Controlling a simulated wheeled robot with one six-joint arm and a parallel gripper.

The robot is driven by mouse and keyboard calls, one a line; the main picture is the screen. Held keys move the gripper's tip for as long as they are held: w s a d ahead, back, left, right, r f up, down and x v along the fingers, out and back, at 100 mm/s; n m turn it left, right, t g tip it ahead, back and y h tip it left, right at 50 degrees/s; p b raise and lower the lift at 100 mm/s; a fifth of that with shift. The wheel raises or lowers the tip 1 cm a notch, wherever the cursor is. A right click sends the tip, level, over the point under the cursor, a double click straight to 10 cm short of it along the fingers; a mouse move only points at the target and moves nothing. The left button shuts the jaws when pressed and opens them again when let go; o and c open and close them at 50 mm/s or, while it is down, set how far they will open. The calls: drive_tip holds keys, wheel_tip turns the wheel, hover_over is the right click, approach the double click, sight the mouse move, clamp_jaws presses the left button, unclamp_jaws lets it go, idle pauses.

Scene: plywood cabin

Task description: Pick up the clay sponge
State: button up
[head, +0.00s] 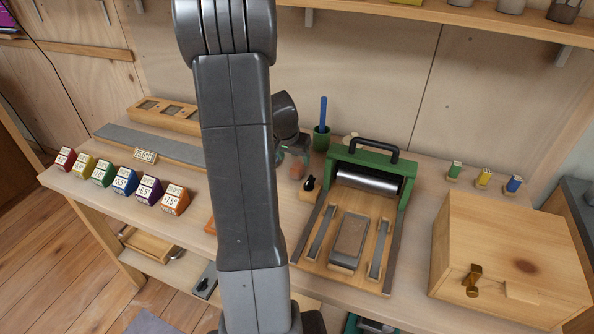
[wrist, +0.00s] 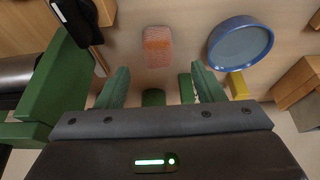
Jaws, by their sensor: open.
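The clay sponge (wrist: 157,46), a small speckled orange-pink block, lies flat on the pale wooden bench in the wrist view. It sits beyond my fingertips, roughly in line with the gap between them. My gripper (wrist: 161,76) is open, its two green fingers spread apart with no sponge between them. The sponge is apart from both fingers.
A blue round bowl (wrist: 240,43) stands right of the sponge. A green-framed roller press (head: 371,180) stands right of my arm, and a wooden box (head: 511,260) farther right. Coloured number blocks (head: 124,180) line the left side.

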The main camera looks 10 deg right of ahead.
sight(297, 166)
drive_tip(key=shift+x, duration=3.3)
drive_tip(key=shift+d, duration=0.15)
drive_tip(key=shift+c, duration=0.4)
drive_tip(key=c, duration=1)
